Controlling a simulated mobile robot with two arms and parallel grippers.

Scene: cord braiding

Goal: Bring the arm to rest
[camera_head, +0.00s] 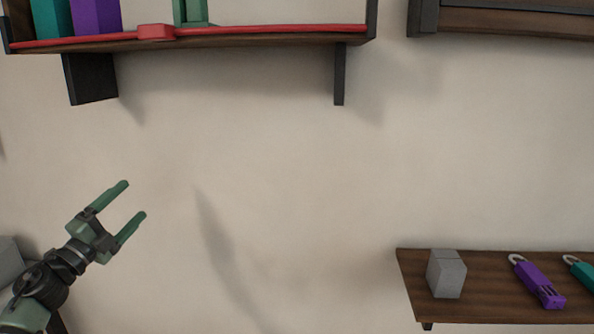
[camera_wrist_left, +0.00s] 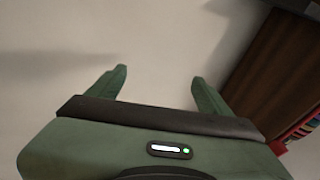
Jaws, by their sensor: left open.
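My left gripper (camera_head: 136,198) is at the lower left of the head view, in front of the bare wall. Its two green fingers are spread apart, pointing up and to the right, with nothing between them. The left wrist view also shows the open fingers (camera_wrist_left: 158,82) against plain wall. My right gripper is in neither view.
A wall shelf (camera_head: 230,40) at the upper left has a red strip and teal, purple and green items. A lower right shelf (camera_head: 490,308) carries a grey block (camera_head: 446,274), a purple tool (camera_head: 538,284) and a teal one (camera_head: 582,274). The wall between is clear.

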